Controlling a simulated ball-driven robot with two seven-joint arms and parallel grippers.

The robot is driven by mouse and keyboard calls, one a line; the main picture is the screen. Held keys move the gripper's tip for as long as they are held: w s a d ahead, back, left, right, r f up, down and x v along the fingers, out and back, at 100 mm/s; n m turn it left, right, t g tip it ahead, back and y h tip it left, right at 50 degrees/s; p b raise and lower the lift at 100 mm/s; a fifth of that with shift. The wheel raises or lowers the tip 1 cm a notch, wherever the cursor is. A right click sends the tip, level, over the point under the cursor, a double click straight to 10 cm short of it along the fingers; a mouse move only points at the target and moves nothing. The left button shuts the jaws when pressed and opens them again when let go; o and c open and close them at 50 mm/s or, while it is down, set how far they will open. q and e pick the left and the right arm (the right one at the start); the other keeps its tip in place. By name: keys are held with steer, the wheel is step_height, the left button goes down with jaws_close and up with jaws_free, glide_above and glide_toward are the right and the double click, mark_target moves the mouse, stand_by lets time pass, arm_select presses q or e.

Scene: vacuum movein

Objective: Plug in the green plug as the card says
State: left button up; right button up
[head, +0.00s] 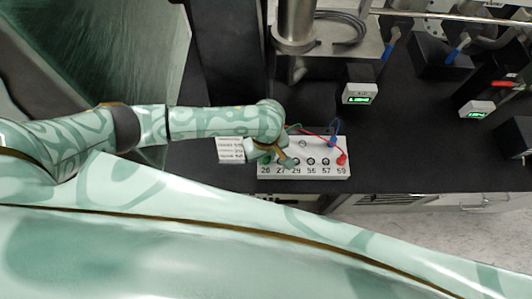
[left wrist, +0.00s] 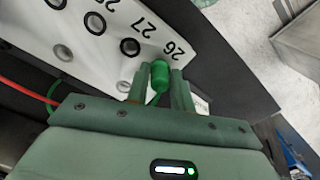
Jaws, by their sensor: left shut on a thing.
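The white socket board (head: 305,172) lies on the dark bench, with numbers along its front edge; 26, 27, 29, 56, 57 and 59 seem readable. My left gripper (head: 268,157) is over the board's left end. In the left wrist view, the gripper (left wrist: 159,80) is shut on the green plug (left wrist: 160,72). The plug is in line with the socket position by number 26, and covers it. I cannot tell whether it is inserted or just above. The white card (head: 230,150) lies left of the board, its print too small to read. My right gripper is not in view.
A red plug (head: 342,159) and a blue plug (head: 334,128) with leads are at the board's right side. Small boxes with green displays (head: 358,94) stand behind right. A metal column (head: 295,25) and coiled cable (head: 345,30) are at the back.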

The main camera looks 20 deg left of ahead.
arm_select(q)
steer(key=shift+f, duration=0.1)
steer(key=o, duration=1)
step_height(320, 180, up, 16)
steer(key=p, duration=0.7)
steer(key=shift+r, duration=0.2)
